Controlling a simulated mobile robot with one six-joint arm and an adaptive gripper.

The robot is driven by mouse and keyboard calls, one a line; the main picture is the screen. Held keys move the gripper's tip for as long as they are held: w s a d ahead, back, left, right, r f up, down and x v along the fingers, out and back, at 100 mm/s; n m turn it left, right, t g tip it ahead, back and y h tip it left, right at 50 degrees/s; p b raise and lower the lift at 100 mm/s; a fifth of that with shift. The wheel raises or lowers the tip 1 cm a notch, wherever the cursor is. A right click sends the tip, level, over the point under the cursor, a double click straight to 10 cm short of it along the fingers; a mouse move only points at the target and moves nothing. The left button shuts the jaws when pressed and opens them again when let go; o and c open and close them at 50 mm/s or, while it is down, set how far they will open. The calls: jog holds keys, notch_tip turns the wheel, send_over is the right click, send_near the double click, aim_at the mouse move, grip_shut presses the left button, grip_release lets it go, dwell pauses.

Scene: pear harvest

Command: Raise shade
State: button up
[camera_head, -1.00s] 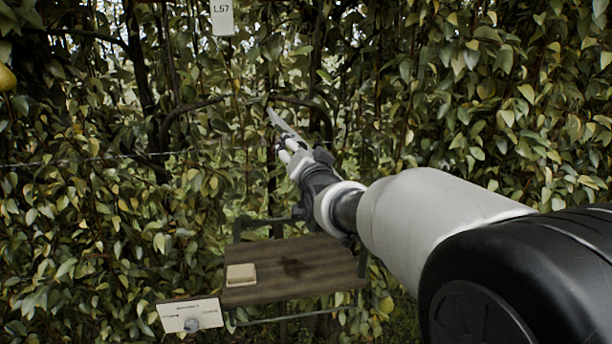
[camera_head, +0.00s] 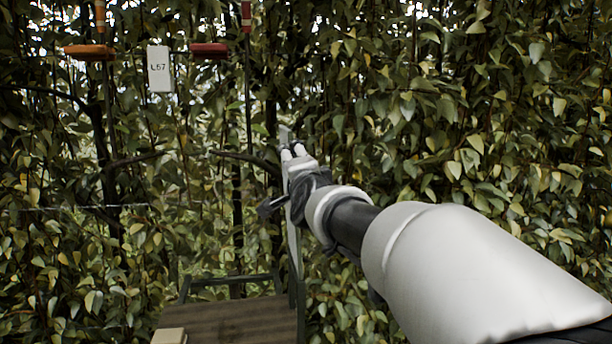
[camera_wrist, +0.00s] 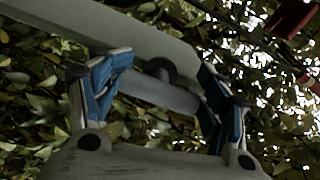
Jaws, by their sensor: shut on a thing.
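My gripper (camera_head: 292,155) is raised in front of the foliage, right of the L57 tag. In the wrist view its blue-padded fingers (camera_wrist: 163,78) are shut on a grey round grip of a long pale bar (camera_wrist: 110,28). The bar runs from the upper left behind the fingertips; its full shape is hidden. An orange bar (camera_head: 89,51) and a red bar (camera_head: 209,50) hang at the upper left of the head view, under rods with coloured bands. Red parts (camera_wrist: 291,17) also show at the wrist view's upper right. I cannot identify a shade.
The white L57 tag (camera_head: 160,69) hangs between the coloured bars. A brown wooden shelf (camera_head: 245,322) with a pale block (camera_head: 168,336) is at the bottom, beside a dark green frame. Dense foliage and a thin wire lie behind.

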jog(key=shift+d+r, duration=0.25)
jog(key=shift+d, duration=0.05)
jog(key=o, duration=1.6)
jog(key=shift+f, duration=0.15)
jog(key=shift+c, duration=0.2)
jog(key=shift+w+a, duration=0.1)
jog(key=v, duration=1.2)
